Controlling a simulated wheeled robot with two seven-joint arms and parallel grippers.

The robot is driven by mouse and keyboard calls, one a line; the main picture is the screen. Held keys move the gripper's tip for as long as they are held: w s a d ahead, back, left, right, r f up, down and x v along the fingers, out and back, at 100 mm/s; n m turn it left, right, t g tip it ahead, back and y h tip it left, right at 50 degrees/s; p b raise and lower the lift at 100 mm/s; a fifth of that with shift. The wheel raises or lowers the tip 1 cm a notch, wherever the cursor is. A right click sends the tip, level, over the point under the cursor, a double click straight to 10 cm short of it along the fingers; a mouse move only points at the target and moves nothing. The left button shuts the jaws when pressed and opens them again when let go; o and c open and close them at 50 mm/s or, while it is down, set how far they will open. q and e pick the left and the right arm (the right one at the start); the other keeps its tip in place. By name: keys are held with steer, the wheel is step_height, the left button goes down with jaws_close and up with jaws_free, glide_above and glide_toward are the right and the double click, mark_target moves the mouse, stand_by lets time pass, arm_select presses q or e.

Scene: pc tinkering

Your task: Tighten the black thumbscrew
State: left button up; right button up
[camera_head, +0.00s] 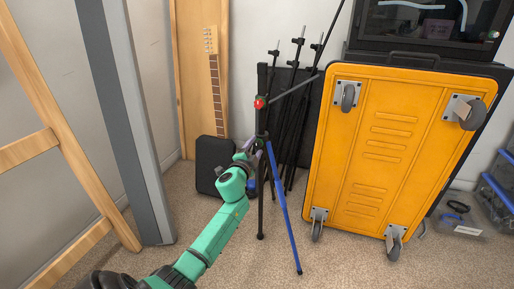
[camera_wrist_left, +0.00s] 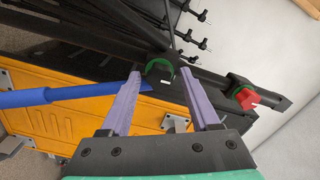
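A dark stand with a blue leg (camera_head: 279,205) stands on the carpet, with a red knob (camera_head: 260,103) near its top. In the left wrist view, a black thumbscrew (camera_wrist_left: 158,69) with a green ring sits on the stand beside the blue leg (camera_wrist_left: 60,94). The red knob (camera_wrist_left: 245,98) is further right there. My left gripper (camera_wrist_left: 160,75) is open, and its two purple fingers point at the black thumbscrew, one on either side in the picture. Whether they touch it I cannot tell. In the head view my left gripper (camera_head: 252,150) hides the thumbscrew. My right gripper is out of view.
A large orange wheeled case (camera_head: 350,205) leans to the right of the stand. Black stands (camera_head: 296,105) lean behind it, by a guitar neck (camera_head: 215,85) and a black case (camera_head: 211,160). A grey post (camera_head: 125,120) and wooden frame (camera_head: 60,140) are at left.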

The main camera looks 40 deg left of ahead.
arm_select(q)
steer(key=shift+s+d, duration=0.1)
steer(key=shift+s, duration=0.2)
steer(key=p+v, duration=0.2)
steer(key=v, duration=0.3)
steer(key=shift+s+d, duration=0.1)
steer(key=shift+s, duration=0.1)
steer(key=p+v, duration=0.1)
steer(key=v, duration=1.3)
steer(key=shift+s, duration=0.25)
steer(key=shift+d+f, duration=0.1)
steer(key=shift+d, duration=0.05)
